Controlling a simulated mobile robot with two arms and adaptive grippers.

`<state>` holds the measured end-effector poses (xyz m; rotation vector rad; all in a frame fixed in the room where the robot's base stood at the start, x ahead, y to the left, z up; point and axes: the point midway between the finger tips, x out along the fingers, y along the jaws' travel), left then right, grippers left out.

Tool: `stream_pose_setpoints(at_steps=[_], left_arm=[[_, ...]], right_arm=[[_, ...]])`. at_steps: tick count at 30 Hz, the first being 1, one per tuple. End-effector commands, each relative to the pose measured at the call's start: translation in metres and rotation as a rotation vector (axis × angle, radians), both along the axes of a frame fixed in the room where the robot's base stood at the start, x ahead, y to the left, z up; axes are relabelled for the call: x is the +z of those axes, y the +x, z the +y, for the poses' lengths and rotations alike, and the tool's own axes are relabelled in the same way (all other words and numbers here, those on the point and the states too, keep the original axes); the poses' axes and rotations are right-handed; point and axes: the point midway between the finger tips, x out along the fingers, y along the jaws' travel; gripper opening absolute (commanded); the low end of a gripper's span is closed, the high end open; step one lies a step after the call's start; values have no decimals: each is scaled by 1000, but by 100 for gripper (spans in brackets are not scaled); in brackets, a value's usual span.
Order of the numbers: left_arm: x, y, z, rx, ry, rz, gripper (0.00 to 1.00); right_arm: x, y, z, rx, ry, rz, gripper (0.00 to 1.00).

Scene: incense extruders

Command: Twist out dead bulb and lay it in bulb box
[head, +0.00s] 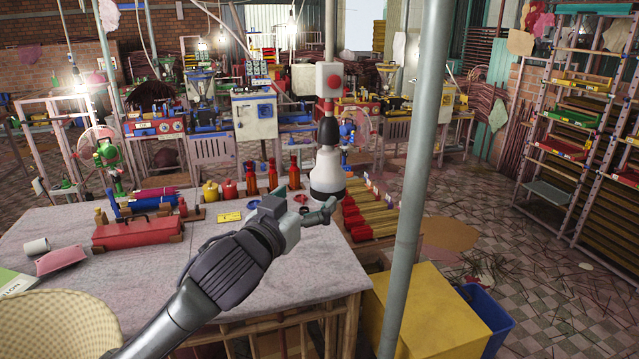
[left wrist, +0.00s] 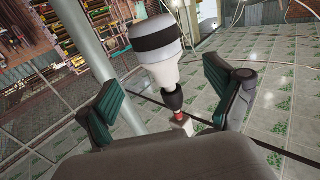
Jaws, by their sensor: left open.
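The dead bulb (head: 327,172) is white with a dark grey band and hangs in a black socket (head: 328,131) under a grey box with a red button (head: 329,80). In the left wrist view the bulb (left wrist: 157,62) lies between the spread fingers, apart from both pads. My left gripper (head: 318,207) is open just below and in front of the bulb in the head view; its fingers also show in the left wrist view (left wrist: 165,100). I cannot make out a bulb box for certain. My right gripper is not in view.
A table (head: 300,268) below bears a red toolbox (head: 137,232), red bottles (head: 273,175) and a yellow card (head: 229,217). A grey pole (head: 412,190) stands right of my left gripper.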

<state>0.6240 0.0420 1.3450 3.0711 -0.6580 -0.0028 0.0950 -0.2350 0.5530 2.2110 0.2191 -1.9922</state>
Motion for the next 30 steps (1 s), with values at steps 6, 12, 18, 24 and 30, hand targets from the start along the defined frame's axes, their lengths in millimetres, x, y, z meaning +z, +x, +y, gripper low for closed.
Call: stream_pose_setpoints(at_steps=[6, 12, 18, 24, 30], left_arm=[[0, 38, -17, 0, 0, -1, 92], [0, 74, -34, 0, 0, -1, 92], [0, 100, -46, 0, 1, -1, 92], [0, 112, -51, 0, 0, -1, 92], [1, 113, -51, -1, -1, -2, 92]], right_arm=[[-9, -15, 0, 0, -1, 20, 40], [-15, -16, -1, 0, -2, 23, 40], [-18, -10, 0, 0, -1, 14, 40], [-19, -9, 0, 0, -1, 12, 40], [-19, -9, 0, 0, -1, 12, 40]])
